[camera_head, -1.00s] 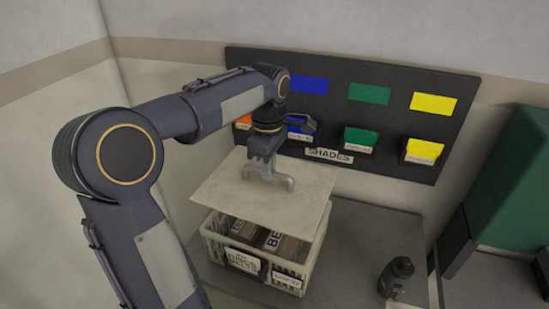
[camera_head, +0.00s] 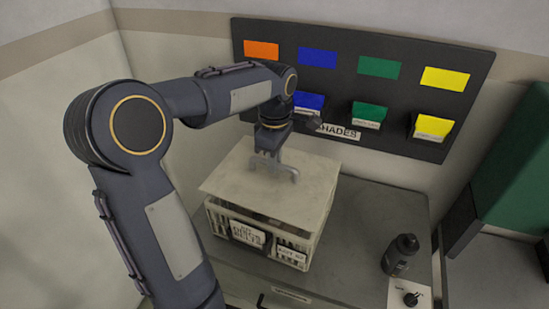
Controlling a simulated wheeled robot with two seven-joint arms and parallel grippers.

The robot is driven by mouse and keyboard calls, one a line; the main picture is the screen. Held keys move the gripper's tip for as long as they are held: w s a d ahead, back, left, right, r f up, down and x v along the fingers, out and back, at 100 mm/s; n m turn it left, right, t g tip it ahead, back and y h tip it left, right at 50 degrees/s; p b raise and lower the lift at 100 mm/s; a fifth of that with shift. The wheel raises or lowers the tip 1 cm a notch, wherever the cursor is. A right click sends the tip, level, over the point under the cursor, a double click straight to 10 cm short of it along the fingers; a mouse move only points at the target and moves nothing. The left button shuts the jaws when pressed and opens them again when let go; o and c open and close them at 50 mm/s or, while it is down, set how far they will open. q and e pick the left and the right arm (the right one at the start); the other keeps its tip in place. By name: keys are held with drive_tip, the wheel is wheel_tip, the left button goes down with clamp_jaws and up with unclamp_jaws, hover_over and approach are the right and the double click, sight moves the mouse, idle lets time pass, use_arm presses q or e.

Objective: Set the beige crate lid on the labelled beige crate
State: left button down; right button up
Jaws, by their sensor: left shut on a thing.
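The beige crate lid (camera_head: 308,197) is a flat, pale panel with a grey handle on top. My left gripper (camera_head: 273,163) is shut on the lid's handle. The lid is over the labelled beige crate (camera_head: 285,237) and hides nearly all of its opening. A narrow dark gap shows between lid and crate at the front, and I cannot tell whether they touch anywhere. The crate has slatted sides and white labels on its front. My right gripper is not in view.
The crate stands on a grey cabinet top (camera_head: 365,210). A dark bottle (camera_head: 401,254) and a small white box with a black knob (camera_head: 409,296) are at the right. A dark board (camera_head: 365,55) with coloured patches and bins is on the wall behind. Free cabinet top lies between crate and bottle.

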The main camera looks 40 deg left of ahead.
sight(274, 175)
use_arm(q)
drive_tip(key=shift+f, duration=0.1)
drive_tip(key=shift+f+b, duration=1.85)
drive_tip(key=shift+f, duration=0.55)
drive_tip(key=c, duration=1.3)
unclamp_jaws()
drive_tip(key=shift+c, duration=0.2)
